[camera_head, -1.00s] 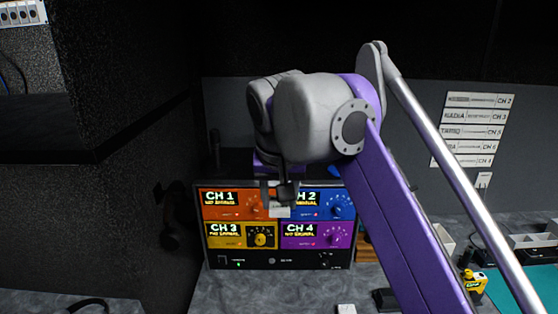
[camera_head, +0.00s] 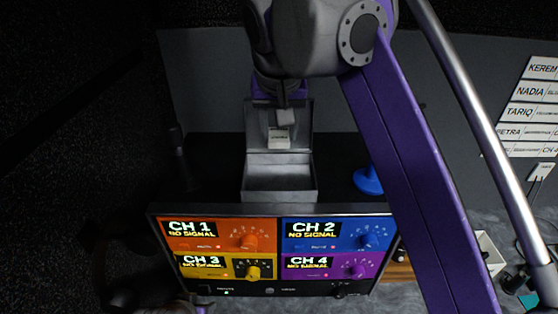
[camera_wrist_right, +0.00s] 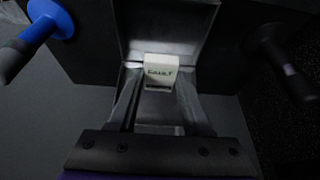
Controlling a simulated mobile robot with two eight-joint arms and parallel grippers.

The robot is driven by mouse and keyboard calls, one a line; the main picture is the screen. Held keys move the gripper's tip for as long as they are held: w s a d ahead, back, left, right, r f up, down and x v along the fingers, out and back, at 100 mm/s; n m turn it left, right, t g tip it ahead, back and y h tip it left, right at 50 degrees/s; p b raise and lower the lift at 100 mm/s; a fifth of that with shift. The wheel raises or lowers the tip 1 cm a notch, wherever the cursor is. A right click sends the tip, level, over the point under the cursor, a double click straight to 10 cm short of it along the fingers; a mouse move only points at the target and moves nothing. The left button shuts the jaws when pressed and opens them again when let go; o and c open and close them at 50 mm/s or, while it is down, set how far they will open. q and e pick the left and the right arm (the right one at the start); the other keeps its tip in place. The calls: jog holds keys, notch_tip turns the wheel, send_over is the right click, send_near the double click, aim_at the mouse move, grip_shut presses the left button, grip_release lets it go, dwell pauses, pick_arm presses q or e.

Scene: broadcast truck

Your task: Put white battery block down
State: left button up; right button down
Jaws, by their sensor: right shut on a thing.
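The white battery block (camera_head: 279,138) hangs below my right gripper (camera_head: 279,118) in the head view. My left gripper does not show.
The box stands on a dark surface behind the coloured four-channel panel (camera_head: 275,248). A blue round-based object (camera_head: 368,181) is to its right; a dark upright post (camera_head: 178,148) is to its left. A grey wall with name strips (camera_head: 530,105) lies beyond.

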jog(key=shift+f, duration=0.35)
send_over(279, 180)
jog(key=s, duration=0.2)
notch_tip(279, 180, down, 4)
jog(key=shift+f, duration=0.2)
jog(key=shift+w+f, duration=0.15)
jog(key=shift+f, duration=1.05)
jog(key=shift+w+f, duration=0.1)
jog(key=shift+f, duration=1.05)
jog(key=shift+f, duration=0.1)
jog(key=shift+c, duration=1.7)
grip_release()
jog(key=shift+r, duration=0.2)
jog(key=v, duration=1.2)
